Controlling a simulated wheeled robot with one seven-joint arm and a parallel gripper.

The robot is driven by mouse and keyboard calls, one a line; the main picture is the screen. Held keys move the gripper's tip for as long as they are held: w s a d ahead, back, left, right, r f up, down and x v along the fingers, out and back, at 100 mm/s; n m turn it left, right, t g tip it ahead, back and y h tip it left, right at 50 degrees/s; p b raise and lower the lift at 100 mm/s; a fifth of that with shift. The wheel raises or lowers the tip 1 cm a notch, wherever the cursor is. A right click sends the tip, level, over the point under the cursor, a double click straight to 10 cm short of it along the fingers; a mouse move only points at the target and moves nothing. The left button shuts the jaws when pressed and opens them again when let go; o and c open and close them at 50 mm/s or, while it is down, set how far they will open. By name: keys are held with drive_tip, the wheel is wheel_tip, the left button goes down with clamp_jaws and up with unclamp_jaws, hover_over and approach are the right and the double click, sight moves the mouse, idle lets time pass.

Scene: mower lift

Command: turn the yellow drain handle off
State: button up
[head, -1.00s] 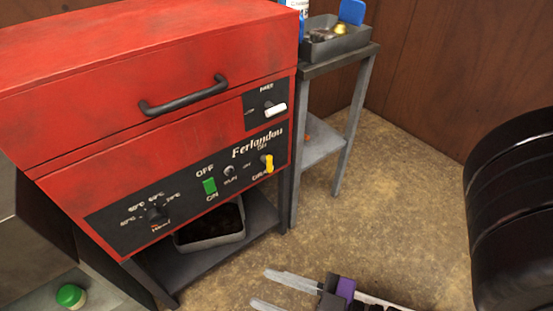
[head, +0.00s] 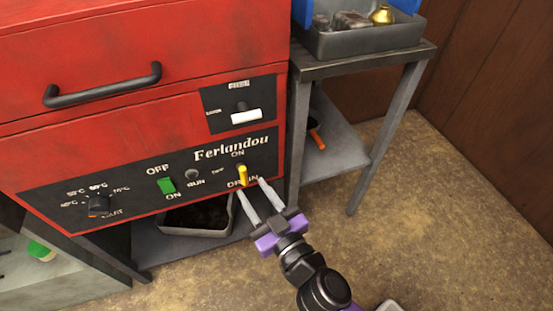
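The yellow drain handle (head: 242,176) is on the black control panel (head: 130,190) of the red machine, in the head view. It stands roughly vertical over the DRAIN lettering, below a small ON label. My gripper (head: 251,187) is open, with two pale fingers and a purple body, just below and in front of the handle. One fingertip shows left of the handle's lower end and one right of it. Nothing is between the fingers that I can see as held. Whether a finger touches the handle I cannot tell.
A white lever (head: 246,117) sits above the drain handle. A green switch (head: 166,186) and a black heat knob (head: 98,206) are to the left. A grey side table (head: 375,62) stands at the right. Open floor lies in front.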

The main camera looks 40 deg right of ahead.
sight(245, 173)
drive_tip(key=shift+m, duration=0.6)
drive_tip(key=w, duration=0.2)
drive_tip(key=w+d+p, duration=0.1)
drive_tip(key=w, duration=0.3)
drive_tip(key=shift+w+d+f+p, duration=0.1)
drive_tip(key=shift+w+d+p, duration=0.15)
drive_tip(key=shift+p, duration=0.15)
drive_tip(key=shift+w+f, duration=0.1)
drive_tip(key=shift+w, duration=0.45)
clamp_jaws()
